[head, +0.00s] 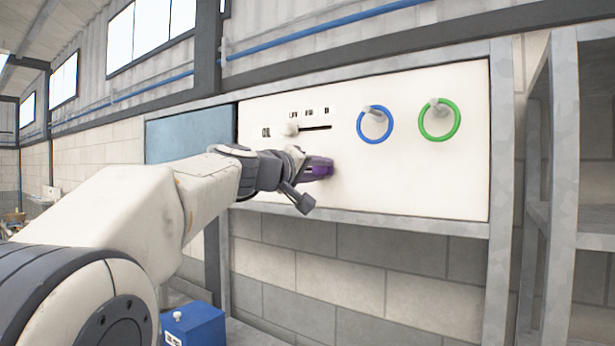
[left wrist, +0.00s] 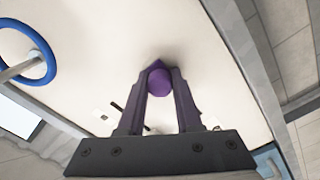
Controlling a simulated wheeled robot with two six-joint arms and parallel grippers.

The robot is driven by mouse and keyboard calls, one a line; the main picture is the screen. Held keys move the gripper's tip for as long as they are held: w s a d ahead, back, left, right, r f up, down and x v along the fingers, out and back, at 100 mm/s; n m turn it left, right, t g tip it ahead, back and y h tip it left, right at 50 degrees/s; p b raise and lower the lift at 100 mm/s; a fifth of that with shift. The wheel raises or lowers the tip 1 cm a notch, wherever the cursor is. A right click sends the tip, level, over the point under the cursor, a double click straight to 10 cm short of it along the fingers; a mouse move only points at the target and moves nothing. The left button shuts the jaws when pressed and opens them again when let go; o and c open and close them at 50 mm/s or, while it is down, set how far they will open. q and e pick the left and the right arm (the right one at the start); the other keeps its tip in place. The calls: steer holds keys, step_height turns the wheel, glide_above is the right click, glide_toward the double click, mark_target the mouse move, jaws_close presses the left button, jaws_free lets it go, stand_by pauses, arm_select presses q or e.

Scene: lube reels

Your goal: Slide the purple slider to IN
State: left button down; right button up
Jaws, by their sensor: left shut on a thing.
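The purple slider's round knob (left wrist: 158,82) sits between the two fingertips of my left gripper (left wrist: 159,70) in the left wrist view. The gripper is shut on it, at the white panel. In the head view my left gripper (head: 316,168) reaches the panel from the left, below the OIL slider. There the gripper and wrist cover the purple slider's slot and any labels beside it, so its position along the slot cannot be told. My right gripper is not in view.
The white panel (head: 430,185) carries a white OIL slider knob (head: 289,129) at the left of its dark slot. A blue ring (head: 361,124) and a green ring (head: 422,122) hang on pegs to the right. A blue box (head: 195,325) stands below; grey shelving is at right.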

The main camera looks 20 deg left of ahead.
arm_select(q)
steer(key=shift+s+d+f, duration=0.1)
steer(key=shift+d, duration=0.15)
steer(key=c, duration=0.9)
jaws_free()
steer(key=shift+c, duration=0.2)
steer(key=o, duration=0.3)
steer(key=shift+s, duration=0.15)
steer(key=shift+o, duration=0.2)
steer(key=shift+a, duration=0.15)
steer(key=shift+s+a+b, duration=0.15)
steer(key=shift+s+b, duration=0.2)
steer(key=shift+s, duration=0.15)
steer(key=b+v, duration=0.4)
steer(key=v, duration=0.5)
steer(key=shift+s, duration=0.15)
